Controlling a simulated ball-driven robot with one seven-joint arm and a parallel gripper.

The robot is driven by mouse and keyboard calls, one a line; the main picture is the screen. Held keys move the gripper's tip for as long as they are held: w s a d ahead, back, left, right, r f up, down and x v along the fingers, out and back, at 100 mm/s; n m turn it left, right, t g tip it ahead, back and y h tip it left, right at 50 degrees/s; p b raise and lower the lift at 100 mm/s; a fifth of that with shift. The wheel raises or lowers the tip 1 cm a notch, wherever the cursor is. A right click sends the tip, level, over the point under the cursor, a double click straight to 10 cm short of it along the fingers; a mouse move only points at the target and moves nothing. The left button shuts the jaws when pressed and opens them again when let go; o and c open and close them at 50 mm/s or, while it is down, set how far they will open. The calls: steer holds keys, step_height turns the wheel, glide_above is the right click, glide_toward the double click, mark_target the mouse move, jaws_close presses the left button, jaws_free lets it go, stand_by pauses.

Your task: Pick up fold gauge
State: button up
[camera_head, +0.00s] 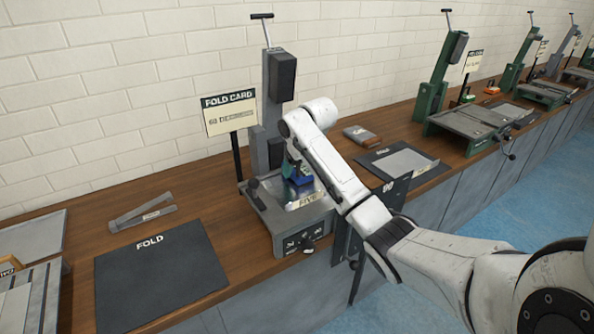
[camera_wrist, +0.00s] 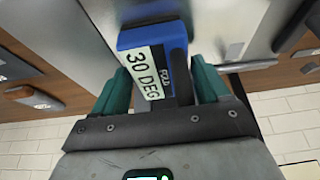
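The fold gauge is a blue block (camera_wrist: 176,36) with a white label reading "30 DEG". In the wrist view it lies between the two teal fingers of my gripper (camera_wrist: 160,88), its top reaching past their tips. The fingers are spread about the block's width. I cannot tell whether both press on it. In the head view the blue gauge (camera_head: 290,187) shows at the grey bending machine (camera_head: 277,224), below my gripper (camera_head: 294,172), partly hidden by my arm.
A "FOLD CARD" sign (camera_head: 228,113) stands left of the machine's column. A dark "FOLD" mat (camera_head: 158,275) and a metal angle tool (camera_head: 141,214) lie left. A second mat (camera_head: 418,178) with a metal sheet lies right. Green machines (camera_head: 460,122) stand farther along the bench.

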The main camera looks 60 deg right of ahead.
steer(key=c, duration=0.9)
steer(key=shift+c, duration=0.7)
steer(key=shift+r, duration=0.2)
